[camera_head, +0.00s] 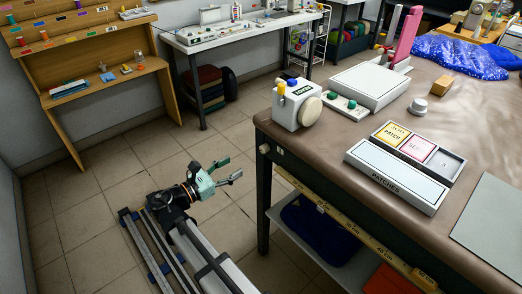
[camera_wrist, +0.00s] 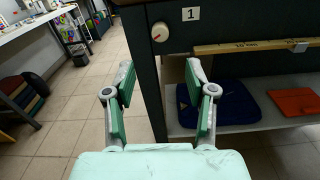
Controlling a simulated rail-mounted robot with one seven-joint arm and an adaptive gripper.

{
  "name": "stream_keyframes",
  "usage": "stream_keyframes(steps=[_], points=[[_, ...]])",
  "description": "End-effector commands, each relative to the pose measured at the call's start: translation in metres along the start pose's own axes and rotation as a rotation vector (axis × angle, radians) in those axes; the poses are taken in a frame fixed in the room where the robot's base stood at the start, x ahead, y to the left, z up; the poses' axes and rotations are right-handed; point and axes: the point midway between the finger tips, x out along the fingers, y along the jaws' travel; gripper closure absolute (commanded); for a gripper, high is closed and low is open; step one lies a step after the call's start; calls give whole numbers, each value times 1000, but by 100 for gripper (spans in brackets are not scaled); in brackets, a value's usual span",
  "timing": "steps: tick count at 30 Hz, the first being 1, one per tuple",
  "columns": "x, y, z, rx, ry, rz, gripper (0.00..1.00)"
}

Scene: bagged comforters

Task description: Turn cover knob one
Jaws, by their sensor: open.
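In the head view the knob (camera_head: 264,149) shows small at the table's near left corner. My gripper (camera_wrist: 158,85) is open and empty, with its two green fingers spread. In the wrist view the knob lies above and between the fingertips, apart from them. In the head view my gripper (camera_head: 229,171) is left of the table corner, over the floor, with a gap to the knob.
The worktable (camera_head: 330,160) has a dark leg (camera_wrist: 144,85) below the knob. A yellow measuring strip (camera_wrist: 250,46) runs along its front, above a shelf with a blue folded bundle (camera_wrist: 217,103) and an orange item (camera_wrist: 297,102).

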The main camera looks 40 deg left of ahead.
Motion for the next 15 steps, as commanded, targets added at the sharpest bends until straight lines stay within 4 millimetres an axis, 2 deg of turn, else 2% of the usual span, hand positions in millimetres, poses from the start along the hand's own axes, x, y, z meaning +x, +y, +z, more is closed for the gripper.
stream_keyframes(steps=[3,15], points=[[26,-1,0,0,0,-3,44],[100,0,0,0,1,-3,44]])
